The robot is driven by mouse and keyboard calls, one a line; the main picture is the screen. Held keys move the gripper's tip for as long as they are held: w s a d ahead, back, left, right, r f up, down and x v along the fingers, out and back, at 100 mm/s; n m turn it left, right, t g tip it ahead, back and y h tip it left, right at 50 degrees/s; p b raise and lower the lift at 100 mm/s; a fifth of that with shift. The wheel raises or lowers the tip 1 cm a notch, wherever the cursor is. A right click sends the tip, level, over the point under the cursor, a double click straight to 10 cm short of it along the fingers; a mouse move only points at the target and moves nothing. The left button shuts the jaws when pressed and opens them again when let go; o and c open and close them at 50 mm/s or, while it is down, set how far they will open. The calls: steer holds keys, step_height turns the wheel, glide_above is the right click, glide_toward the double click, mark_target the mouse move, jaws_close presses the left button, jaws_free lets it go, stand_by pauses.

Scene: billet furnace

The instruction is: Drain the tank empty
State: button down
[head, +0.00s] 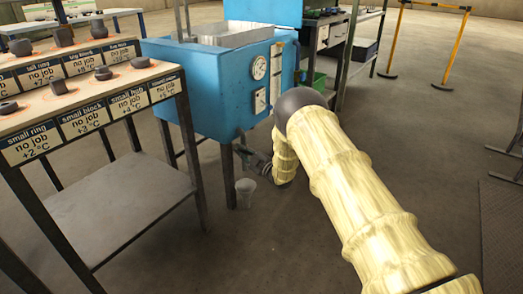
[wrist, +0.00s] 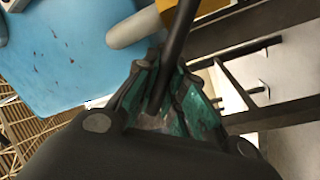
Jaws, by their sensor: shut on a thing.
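The blue tank (head: 205,85) stands on dark legs, its open top showing a pale grey inside. It also shows in the wrist view (wrist: 70,50). My gripper (head: 258,165) is low beside the tank's underside, partly hidden by my arm. In the wrist view my gripper (wrist: 163,88) is shut on a thin dark rod (wrist: 180,35), which looks like a valve lever and runs up between the fingers. A pale rounded cylinder (wrist: 133,30) with a yellow part lies just beyond the fingertips. The liquid level in the tank cannot be told.
A labelled rack (head: 70,130) holding dark metal pieces is close on the left. A workbench (head: 333,35), a green bin (head: 317,84) and a yellow barrier (head: 455,50) are behind. The floor at right is mostly clear.

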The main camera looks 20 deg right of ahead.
step_height(320, 180, down, 6)
steer(key=s+a+n+g+y, duration=0.1)
steer(key=s+n+y, duration=0.1)
steer(key=n, duration=0.7)
steer(key=shift+r+n+y, duration=0.2)
steer(key=shift+n+y, duration=0.1)
steer(key=shift+n, duration=0.1)
steer(key=shift+d, duration=0.15)
steer(key=c, duration=1.5)
jaws_free()
steer(key=shift+d, duration=0.2)
steer(key=shift+o, duration=0.2)
steer(key=shift+w+a+r, duration=0.1)
steer(key=shift+w+a, duration=0.05)
steer(key=shift+a, duration=0.3)
steer(key=v, duration=1.2)
